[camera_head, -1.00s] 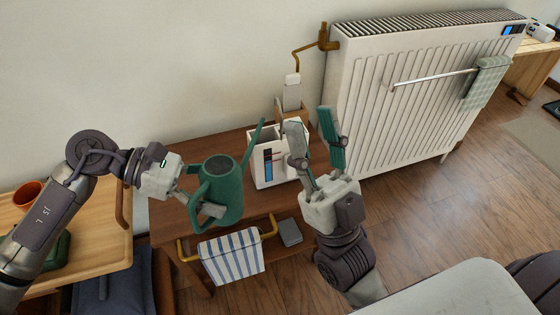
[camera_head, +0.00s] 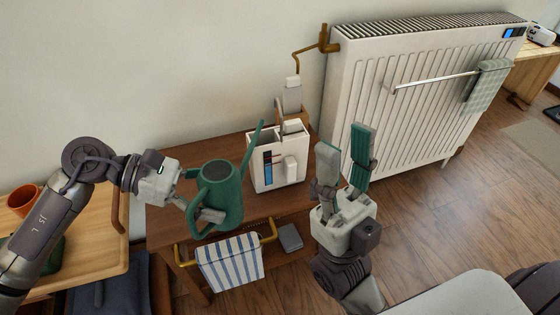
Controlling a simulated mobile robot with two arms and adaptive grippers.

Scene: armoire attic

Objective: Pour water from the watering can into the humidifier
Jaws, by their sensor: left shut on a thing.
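The green watering can (camera_head: 222,195) is upright over the brown wooden side table (camera_head: 182,226), its long spout pointing up and to the right. My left gripper (camera_head: 205,208) is shut on the can's handle at its left side. The white humidifier (camera_head: 291,171) stands on the table to the right of the can, with open compartments on top and a blue gauge on its front. The spout tip is near the humidifier's upper left edge; the exact gap is unclear. My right gripper (camera_head: 344,163) is open and empty, fingers up, to the right of the humidifier.
A white ribbed radiator (camera_head: 400,100) stands behind at the right, with a checked towel on its rail. A striped towel (camera_head: 230,260) hangs on the table's front bar. A lighter wooden table (camera_head: 90,235) with an orange pot (camera_head: 24,199) is at the left.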

